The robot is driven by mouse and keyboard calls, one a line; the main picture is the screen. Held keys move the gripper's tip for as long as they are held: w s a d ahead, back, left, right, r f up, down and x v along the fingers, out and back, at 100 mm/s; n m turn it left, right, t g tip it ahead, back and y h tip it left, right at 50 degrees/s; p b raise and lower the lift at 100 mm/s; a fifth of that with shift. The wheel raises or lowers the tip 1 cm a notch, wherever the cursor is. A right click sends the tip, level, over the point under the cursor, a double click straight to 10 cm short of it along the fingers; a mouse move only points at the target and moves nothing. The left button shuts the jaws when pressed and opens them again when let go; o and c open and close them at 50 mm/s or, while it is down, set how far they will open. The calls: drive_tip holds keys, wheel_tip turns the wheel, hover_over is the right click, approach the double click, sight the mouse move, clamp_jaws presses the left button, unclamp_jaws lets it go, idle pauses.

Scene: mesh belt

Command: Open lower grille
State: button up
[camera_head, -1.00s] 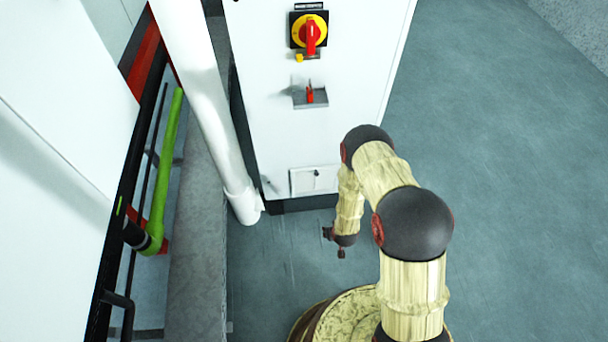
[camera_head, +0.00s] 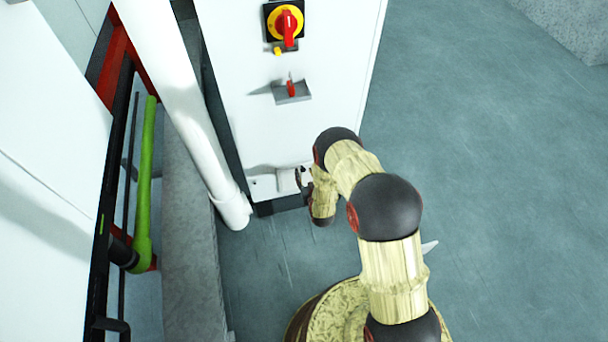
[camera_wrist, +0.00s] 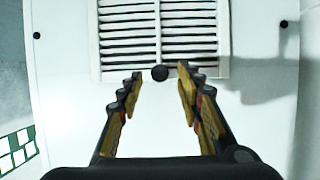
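The lower grille (camera_wrist: 190,40) is a white louvred panel with dark slots. It looks flush with the white cabinet face in the wrist view. A small round black knob (camera_wrist: 160,73) is at the middle of its nearer edge. My gripper (camera_wrist: 159,76) is open, with one finger on each side of the knob and gaps between. In the head view the white lower panel (camera_head: 263,187) is at the cabinet's foot. My gripper (camera_head: 305,177) is close to its right part and hides some of it.
The white cabinet (camera_head: 330,130) carries a red and yellow rotary switch (camera_head: 287,24) and a small red lever (camera_head: 291,88). A white pipe (camera_head: 185,95) and a green pipe (camera_head: 146,180) stand to the left. Grey floor (camera_head: 480,180) is clear on the right.

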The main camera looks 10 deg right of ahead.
drive_tip(key=shift+x, duration=0.9)
drive_tip(key=c, duration=0.3)
clamp_jaws()
